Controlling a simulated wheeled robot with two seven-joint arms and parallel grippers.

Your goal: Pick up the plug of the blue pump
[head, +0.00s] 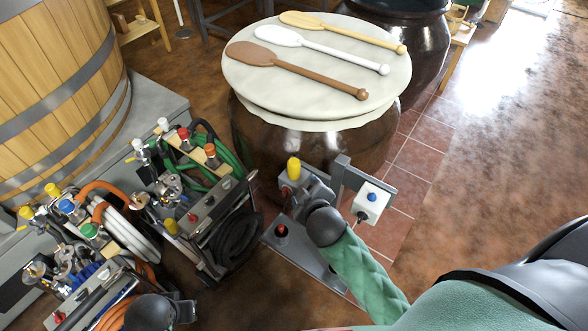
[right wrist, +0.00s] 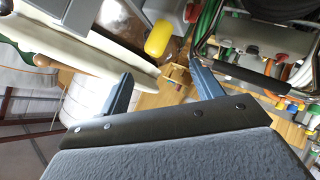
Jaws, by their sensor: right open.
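A yellow plug-like piece (head: 293,168) stands upright on a grey box beside the large brown jar; it also shows in the right wrist view (right wrist: 158,38), beyond my fingers. I cannot tell whether it belongs to the blue pump. My right gripper (head: 314,190) is just right of it, open and empty; its two fingers show apart in the right wrist view (right wrist: 162,70). A white box with a blue knob (head: 371,198) sits on a grey post right of that gripper. My left gripper (head: 183,309) is partly visible at the bottom left, its jaws unclear.
Carts with hoses, valves and coloured caps (head: 195,200) crowd the left. The covered jar (head: 310,138) carries several paddles on its pale lid. A red button (head: 281,231) sits on the grey base plate (head: 310,262). The tiled floor at right is clear.

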